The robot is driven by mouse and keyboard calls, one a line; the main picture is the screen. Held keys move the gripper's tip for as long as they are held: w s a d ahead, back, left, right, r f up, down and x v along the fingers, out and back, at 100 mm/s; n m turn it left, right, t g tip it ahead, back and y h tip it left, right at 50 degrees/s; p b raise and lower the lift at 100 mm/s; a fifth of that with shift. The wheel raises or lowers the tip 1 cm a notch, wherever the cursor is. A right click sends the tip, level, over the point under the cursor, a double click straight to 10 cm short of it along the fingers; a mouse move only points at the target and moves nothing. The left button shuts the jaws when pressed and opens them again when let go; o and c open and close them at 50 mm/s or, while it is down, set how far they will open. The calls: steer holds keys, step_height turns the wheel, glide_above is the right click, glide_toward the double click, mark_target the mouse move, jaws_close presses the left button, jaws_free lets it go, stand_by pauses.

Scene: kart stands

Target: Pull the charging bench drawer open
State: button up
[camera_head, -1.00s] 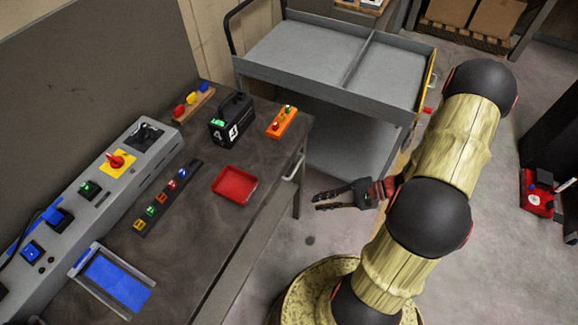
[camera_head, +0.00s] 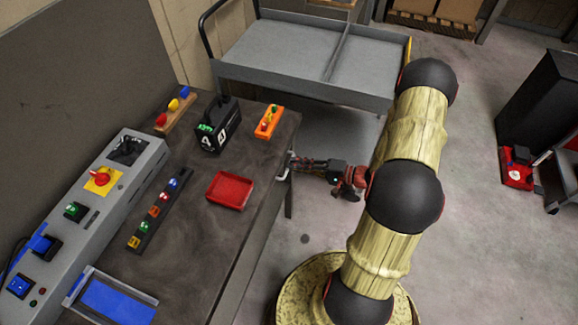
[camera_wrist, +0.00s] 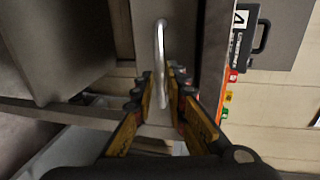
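The charging bench (camera_head: 195,255) has a dark worktop along the left of the head view. A pale metal bar handle (camera_head: 284,175) sticks out from its right side, near the far end. In the wrist view the handle (camera_wrist: 159,45) stands out from the grey drawer front (camera_wrist: 184,25), which looks closed. My gripper (camera_head: 294,161) is at the handle. In the wrist view my gripper (camera_wrist: 160,80) has its fingers apart on either side of the bar, with a gap showing. I cannot tell whether either finger touches it.
On the bench are a red tray (camera_head: 230,190), a black numbered box (camera_head: 217,124), an orange block (camera_head: 269,121) and a grey switch panel (camera_head: 85,210). A grey cart (camera_head: 290,50) stands close behind.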

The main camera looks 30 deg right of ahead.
steer(key=shift+b+x, duration=0.3)
steer(key=shift+x, duration=1.3)
steer(key=shift+c, duration=0.5)
jaws_close()
steer(key=f+v, duration=0.2)
steer(key=v, duration=1.1)
steer(key=s+f+b+v, duration=0.1)
steer(key=f+v, duration=0.2)
steer(key=v, duration=0.9)
steer(key=shift+s+d+f, duration=0.2)
steer(key=shift+s+d, duration=0.15)
steer(key=shift+d, duration=0.2)
